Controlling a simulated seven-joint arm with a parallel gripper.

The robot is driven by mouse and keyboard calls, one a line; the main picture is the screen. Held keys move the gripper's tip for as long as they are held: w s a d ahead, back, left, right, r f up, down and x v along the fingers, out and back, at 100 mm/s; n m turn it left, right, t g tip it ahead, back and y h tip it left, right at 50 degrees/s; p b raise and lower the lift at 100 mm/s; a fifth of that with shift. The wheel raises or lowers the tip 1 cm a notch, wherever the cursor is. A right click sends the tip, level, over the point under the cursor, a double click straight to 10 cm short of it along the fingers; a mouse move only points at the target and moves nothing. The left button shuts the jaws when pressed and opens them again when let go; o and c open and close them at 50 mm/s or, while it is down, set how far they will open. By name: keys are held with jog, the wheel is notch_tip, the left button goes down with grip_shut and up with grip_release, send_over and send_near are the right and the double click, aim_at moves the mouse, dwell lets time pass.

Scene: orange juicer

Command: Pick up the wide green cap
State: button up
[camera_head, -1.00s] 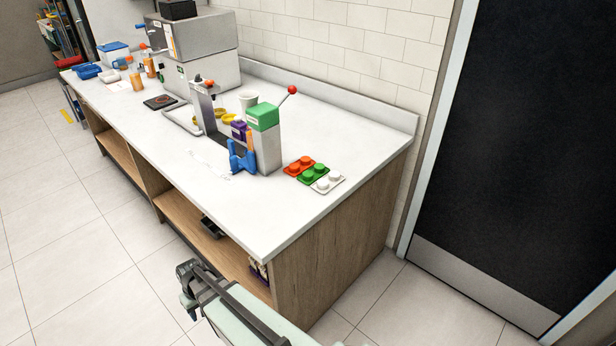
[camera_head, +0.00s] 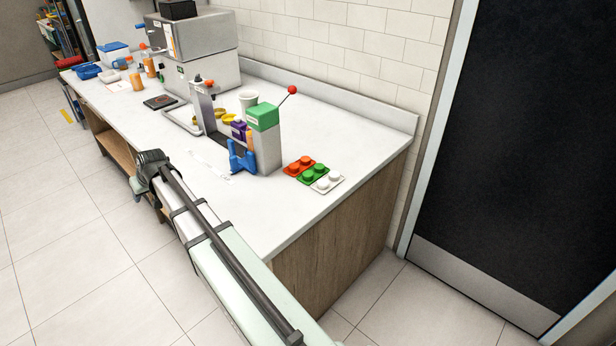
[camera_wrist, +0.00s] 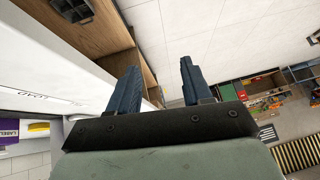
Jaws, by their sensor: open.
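A green plate (camera_head: 302,176) with green round caps (camera_head: 315,170) lies on the counter near its right end, between a red and a white plate. At this size I cannot tell which green cap is the wide one. My gripper (camera_wrist: 158,68) is open in the wrist view, with nothing between its two dark blue fingers. It is turned sideways beside the counter's front edge. No green cap shows in the wrist view. In the head view my arm hides most of the gripper, off the counter's front and well left of the green caps.
A machine with a green top (camera_head: 263,117), a blue part (camera_head: 241,158) and a red-knobbed lever (camera_head: 292,90) stands left of the caps. A white cup (camera_head: 248,98) is behind it. The counter (camera_head: 285,215) is clear in front of the plates. The front shelf is open.

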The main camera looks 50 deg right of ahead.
jog(key=s+d+r+g, duration=0.1)
jog(key=s+d+r, duration=0.1)
jog(key=d+r, duration=0.65)
jog(key=s+d+r, duration=0.2)
jog(key=d+r, duration=0.3)
jog(key=d, duration=0.7)
jog(key=s+d+r+g, duration=0.1)
jog(key=s+d+r, duration=0.45)
jog(key=d, duration=0.35)
jog(key=m+g, duration=0.6)
jog(key=g, duration=0.2)
send_over(308, 179)
jog(key=w+d, duration=0.2)
jog(key=f, duration=1.6)
jog(key=shift+w+a+f, duration=0.1)
jog(key=shift+a+f, duration=0.1)
jog(key=shift+x, duration=3.35)
jog(key=shift+w+a, duration=0.1)
jog(key=shift+w, duration=0.05)
